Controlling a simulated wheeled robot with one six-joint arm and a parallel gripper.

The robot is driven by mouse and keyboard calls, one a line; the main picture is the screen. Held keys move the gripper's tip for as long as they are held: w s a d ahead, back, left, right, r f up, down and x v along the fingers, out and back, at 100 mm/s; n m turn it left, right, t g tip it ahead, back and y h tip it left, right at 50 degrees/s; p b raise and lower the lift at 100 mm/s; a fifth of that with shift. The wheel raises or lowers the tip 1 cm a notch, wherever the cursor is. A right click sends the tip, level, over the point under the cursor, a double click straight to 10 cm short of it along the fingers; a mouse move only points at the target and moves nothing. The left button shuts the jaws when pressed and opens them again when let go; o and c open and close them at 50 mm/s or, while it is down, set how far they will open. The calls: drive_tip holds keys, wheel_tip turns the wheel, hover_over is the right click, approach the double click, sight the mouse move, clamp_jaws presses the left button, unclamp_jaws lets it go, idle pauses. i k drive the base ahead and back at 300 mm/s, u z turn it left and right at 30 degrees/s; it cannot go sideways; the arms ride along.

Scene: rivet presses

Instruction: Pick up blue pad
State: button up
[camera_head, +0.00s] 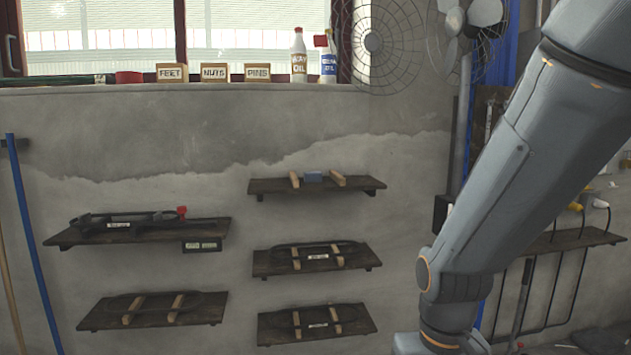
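A small blue pad (313,177) sits on the upper right wall shelf (270,187). It lies between two light wooden blocks, one on its left (294,180) and one on its right (338,179). My arm rises through the right side of the view, well to the right of this shelf. My gripper is outside the frame, so its state does not show.
Below are two shelves holding dark ring-like parts on wooden blocks (318,259). Two more shelves hang at left, the upper with a red-knobbed dark tool (125,218). The sill above holds labelled boxes (213,73) and bottles (299,56). A fan (375,42) stands at top right.

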sight(309, 176)
drive_tip(key=z, duration=0.15)
drive_tip(key=i, duration=1.05)
drive_tip(key=u, duration=0.75)
